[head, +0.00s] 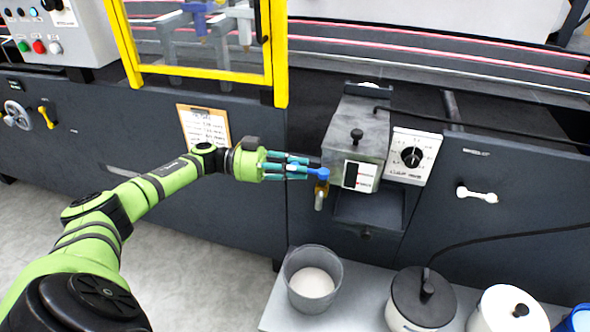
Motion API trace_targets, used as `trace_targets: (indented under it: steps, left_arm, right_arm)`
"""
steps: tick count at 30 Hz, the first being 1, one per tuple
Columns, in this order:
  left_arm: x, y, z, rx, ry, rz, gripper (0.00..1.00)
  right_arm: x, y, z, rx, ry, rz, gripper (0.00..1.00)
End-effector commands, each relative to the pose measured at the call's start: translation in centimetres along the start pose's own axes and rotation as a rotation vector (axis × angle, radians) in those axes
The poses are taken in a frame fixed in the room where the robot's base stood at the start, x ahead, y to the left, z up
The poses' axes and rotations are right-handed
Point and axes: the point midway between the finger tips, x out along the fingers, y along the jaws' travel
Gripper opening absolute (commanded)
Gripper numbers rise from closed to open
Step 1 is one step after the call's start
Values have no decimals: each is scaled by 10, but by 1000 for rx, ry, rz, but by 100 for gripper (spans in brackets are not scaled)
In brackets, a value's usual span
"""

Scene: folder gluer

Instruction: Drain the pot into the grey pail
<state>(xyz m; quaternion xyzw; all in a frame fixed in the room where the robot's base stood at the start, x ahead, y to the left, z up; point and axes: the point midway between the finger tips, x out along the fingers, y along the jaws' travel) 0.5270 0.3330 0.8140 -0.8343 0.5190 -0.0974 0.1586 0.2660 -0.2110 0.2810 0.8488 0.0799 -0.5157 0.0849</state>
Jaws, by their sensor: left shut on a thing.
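The glue pot (357,130) is a grey metal box with a black knob on its lid, mounted on the machine front. A brass drain tap (321,195) with a blue handle (318,173) sticks out at its lower left, spout down. My left gripper (298,168) comes in from the left, with its fingers shut on the blue handle. The fingers hide part of the handle. The grey pail (313,257) stands below the tap, with a pale, whitish surface inside. I see no stream between spout and pail. My right gripper is not in view.
A black-lidded pot (421,296) and a white lidded pot (508,312) stand right of the pail on a low grey shelf (370,285). A dial box (412,155) sits right of the glue pot. A black ledge (368,212) juts out below it. A yellow guard frame (281,60) rises above.

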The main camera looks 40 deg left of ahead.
Motion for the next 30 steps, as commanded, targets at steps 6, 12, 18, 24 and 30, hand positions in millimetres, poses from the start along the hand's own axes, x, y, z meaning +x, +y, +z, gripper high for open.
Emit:
trace_targets:
  steps: [6, 12, 18, 24, 30]
  left_arm:
    - [1, -4, -5, 6, 11, -7, 0]
    - [1, -3, -4, 5, 9, -6, 49]
    - [0, -2, -2, 3, 5, -4, 49]
    - [-18, -2, -1, 2, 0, -5, 49]
    - [-61, -2, -1, 2, 0, -7, 49]
  right_arm:
    - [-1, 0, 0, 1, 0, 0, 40]
    - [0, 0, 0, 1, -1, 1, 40]
    - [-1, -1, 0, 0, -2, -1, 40]
    - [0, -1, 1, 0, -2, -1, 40]
    - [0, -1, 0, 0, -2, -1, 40]
